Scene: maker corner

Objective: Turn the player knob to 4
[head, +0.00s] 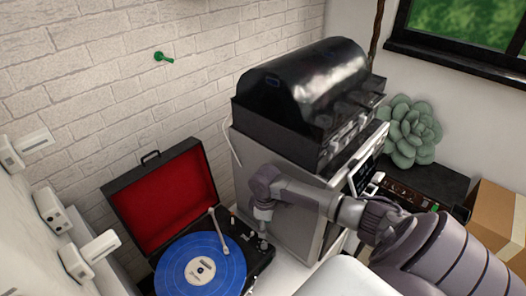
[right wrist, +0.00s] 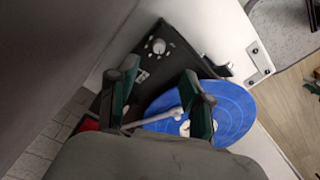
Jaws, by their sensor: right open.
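The record player (head: 240,265) is open, with a red-lined lid (head: 165,205) and a blue record (head: 188,270) on its platter. In the right wrist view, a round silver knob (right wrist: 157,46) sits on the player's dark deck (right wrist: 178,60), with smaller controls nearby. My right gripper (head: 263,222) points down over the deck's right side in the head view. In the right wrist view its two fingers (right wrist: 158,80) are spread with nothing between them; the knob lies just beyond their tips, apparently untouched. The knob's number marks are too small to read. My left gripper is not in view.
A grey cabinet (head: 275,190) with a black domed machine (head: 315,85) on top stands close right of the player. The white tonearm (head: 219,231) reaches over the record. White wall fittings (head: 50,210) are at left. A cardboard box (head: 496,220) is at far right.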

